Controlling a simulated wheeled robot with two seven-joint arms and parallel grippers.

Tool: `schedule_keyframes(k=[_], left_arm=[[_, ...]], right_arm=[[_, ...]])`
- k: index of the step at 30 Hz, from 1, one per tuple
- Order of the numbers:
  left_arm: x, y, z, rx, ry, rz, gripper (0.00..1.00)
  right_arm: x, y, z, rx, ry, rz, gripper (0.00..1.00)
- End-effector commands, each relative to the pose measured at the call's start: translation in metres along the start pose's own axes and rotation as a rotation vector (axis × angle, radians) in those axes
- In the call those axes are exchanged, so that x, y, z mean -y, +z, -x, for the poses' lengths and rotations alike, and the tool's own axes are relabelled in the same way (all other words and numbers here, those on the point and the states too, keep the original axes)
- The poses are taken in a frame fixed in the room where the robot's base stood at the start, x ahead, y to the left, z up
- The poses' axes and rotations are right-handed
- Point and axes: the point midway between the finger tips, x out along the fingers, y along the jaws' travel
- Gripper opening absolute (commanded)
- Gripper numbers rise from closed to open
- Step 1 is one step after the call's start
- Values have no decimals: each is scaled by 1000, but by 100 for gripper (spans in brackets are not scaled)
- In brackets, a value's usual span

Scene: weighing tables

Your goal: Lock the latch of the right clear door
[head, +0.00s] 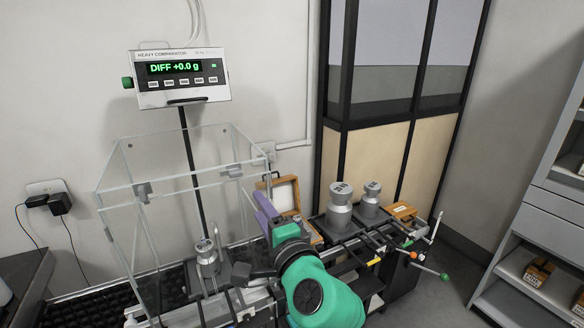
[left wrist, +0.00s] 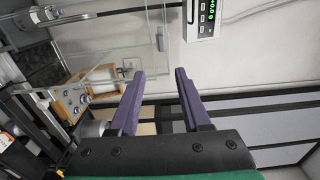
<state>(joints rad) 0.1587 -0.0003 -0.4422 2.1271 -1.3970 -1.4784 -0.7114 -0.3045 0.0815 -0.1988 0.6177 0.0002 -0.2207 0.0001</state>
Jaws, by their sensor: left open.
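The clear enclosure (head: 127,228) stands at the left in the head view, with clear panels and grey fittings on its frame. Its right clear door (head: 212,150) cannot be told apart surely from the other panels. Clear panels also show in the left wrist view (left wrist: 118,62), with a small grey fitting (left wrist: 160,40) at an edge; whether it is the latch, and its state, I cannot tell. My left gripper (head: 262,208) has purple fingers and is open and empty beside the enclosure's right side. In the left wrist view its fingers (left wrist: 157,74) are spread apart. My right gripper is out of view.
A display (head: 183,75) reading "DIFF +0.0 g" stands on a pole behind the enclosure. A metal weight (head: 206,260) stands inside. Two large weights (head: 341,212) (head: 371,202) stand to the right. An open wooden box (head: 286,194) lies behind my gripper.

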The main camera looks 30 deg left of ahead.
Motion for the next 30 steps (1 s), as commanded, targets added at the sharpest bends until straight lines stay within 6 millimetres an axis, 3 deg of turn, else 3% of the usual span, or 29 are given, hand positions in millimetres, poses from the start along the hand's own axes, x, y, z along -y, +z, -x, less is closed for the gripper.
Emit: schedule_keyframes(k=[5,15,19,24,30], left_arm=[[9,7,-14,20,-9,5,48],[12,7,-103,17,-9,2,48],[10,7,-130,15,-7,5,48],[6,7,-144,13,-6,8,48],[5,7,-144,13,-6,9,48]], right_arm=[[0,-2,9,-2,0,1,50],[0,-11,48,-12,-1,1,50],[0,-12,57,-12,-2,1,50],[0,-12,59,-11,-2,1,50],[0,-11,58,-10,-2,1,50]])
